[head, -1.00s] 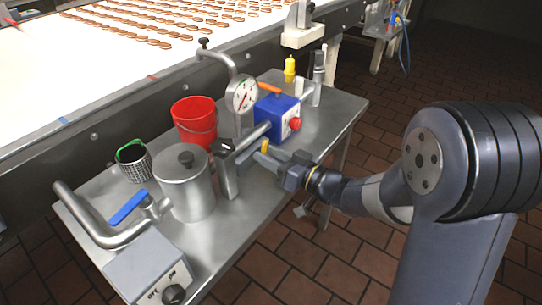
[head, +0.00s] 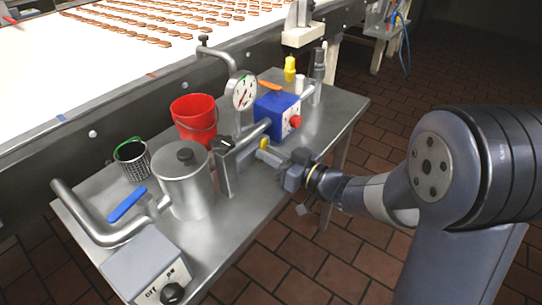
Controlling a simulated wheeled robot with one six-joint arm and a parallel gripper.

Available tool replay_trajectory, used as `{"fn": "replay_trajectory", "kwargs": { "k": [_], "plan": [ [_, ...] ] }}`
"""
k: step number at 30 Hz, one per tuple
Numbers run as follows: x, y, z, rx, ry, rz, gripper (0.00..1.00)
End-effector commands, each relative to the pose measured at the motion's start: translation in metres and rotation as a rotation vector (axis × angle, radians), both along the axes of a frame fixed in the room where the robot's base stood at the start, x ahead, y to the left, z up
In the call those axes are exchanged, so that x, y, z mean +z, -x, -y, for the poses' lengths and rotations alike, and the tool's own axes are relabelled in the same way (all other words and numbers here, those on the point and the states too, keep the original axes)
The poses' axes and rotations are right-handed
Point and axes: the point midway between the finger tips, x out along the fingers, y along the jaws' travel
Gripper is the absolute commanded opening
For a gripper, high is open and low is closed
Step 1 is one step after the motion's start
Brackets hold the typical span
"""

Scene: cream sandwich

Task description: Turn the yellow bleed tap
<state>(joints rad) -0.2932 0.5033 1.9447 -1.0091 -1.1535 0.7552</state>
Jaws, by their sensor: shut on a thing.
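The yellow bleed tap (head: 263,144) is a small yellow lever beside the steel pipework, in the middle of the steel table. My gripper (head: 268,155) reaches in from the right at the tap, with its fingers shut on it. The fingertips partly hide the tap's lower part, so its exact angle is hard to tell. A pressure gauge (head: 244,92) with a white dial stands on the pipe just behind.
A blue box with a red knob (head: 277,115) stands behind the tap. A red bucket (head: 194,119), steel pot (head: 186,185), blue lever (head: 127,204) and switch box (head: 148,267) are to the left. A conveyor (head: 100,60) with biscuits runs behind.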

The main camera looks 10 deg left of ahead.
Motion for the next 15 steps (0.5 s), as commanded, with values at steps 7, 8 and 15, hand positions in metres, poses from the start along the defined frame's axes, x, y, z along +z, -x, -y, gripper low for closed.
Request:
{"fn": "replay_trajectory", "kwargs": {
  "k": [7,8,15],
  "plan": [
    [0.0001,0.0004,-0.0002,0.0,0.006,0.015,0.0],
    [0.0001,0.0004,-0.0002,0.0,0.006,0.014,0.0],
    [0.0001,0.0004,-0.0002,0.0,0.006,0.014,0.33]
  ]
}}
